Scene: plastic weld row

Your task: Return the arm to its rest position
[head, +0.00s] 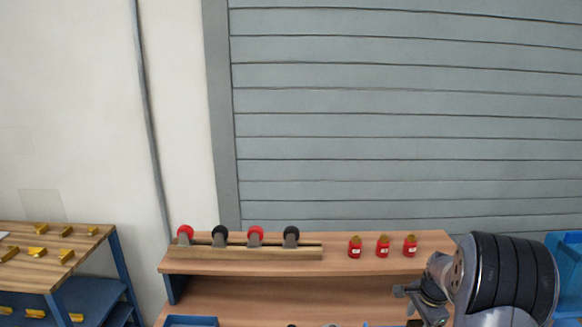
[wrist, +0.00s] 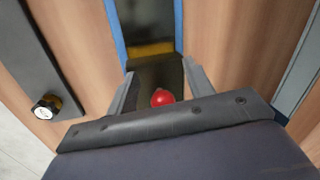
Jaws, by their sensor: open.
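My gripper (head: 428,305) is at the lower right of the head view, at the right end of the wooden workbench, with my dark arm link beside it. In the wrist view my gripper (wrist: 158,70) has its two grey fingers spread apart. A red ball-shaped knob (wrist: 162,97) shows between the fingers against a dark part. I cannot tell its distance, but neither finger visibly touches it. The fingertips are partly unclear in the head view.
The workbench (head: 370,268) has a rail (head: 290,253) with red and black round-topped parts, and three red jars (head: 383,246). A blue tray (head: 190,321) is below. A side table (head: 70,275) with yellow parts stands left; blue bins (head: 568,260) stand right.

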